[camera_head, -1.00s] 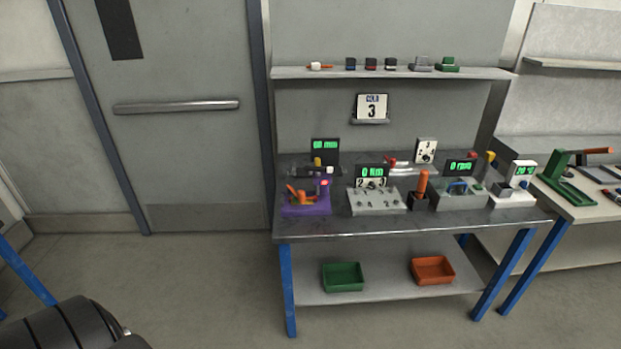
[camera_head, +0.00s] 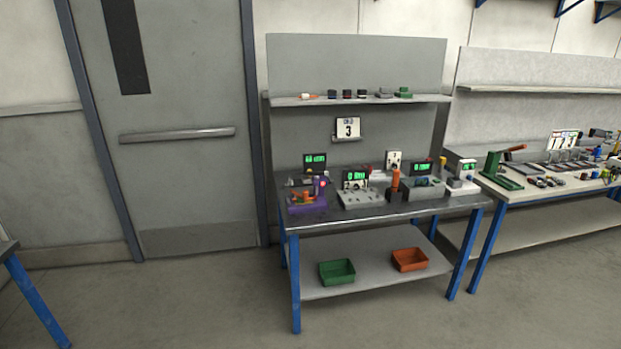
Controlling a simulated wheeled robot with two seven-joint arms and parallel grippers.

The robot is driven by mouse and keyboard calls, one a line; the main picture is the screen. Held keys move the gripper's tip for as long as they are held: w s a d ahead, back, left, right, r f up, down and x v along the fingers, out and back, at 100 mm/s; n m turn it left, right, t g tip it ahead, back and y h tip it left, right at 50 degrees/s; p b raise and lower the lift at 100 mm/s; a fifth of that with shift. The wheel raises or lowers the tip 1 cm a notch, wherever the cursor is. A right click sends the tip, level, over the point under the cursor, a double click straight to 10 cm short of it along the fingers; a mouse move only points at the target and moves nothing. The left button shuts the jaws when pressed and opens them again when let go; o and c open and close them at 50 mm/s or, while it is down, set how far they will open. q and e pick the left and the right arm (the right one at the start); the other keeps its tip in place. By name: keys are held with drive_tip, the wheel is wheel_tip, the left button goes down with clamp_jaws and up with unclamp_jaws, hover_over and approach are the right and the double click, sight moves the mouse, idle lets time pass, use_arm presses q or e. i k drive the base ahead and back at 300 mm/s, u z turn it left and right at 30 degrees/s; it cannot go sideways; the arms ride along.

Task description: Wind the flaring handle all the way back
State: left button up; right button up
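A purple device with an orange handle (camera_head: 303,197) stands at the left front of the grey workbench (camera_head: 345,219) in the head view. It looks like a flaring tool, but it is too small to tell how far its handle is wound. A pink or red knob shows at its right side. Neither of my grippers is in view.
Several devices with green displays stand on the bench, among them one with an upright orange handle (camera_head: 396,180). A green bin (camera_head: 337,272) and an orange bin (camera_head: 409,259) sit on the lower shelf. A second bench (camera_head: 545,190) stands at right. The floor in front is clear.

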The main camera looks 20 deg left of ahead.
sight(316, 173)
drive_tip(key=u, duration=0.6)
drive_tip(key=i, duration=0.5)
drive_tip(key=u, duration=0.9)
drive_tip(key=i, duration=0.7)
drive_tip(key=z, duration=0.5)
drive_tip(key=i, duration=0.65)
drive_tip(key=z, duration=0.75)
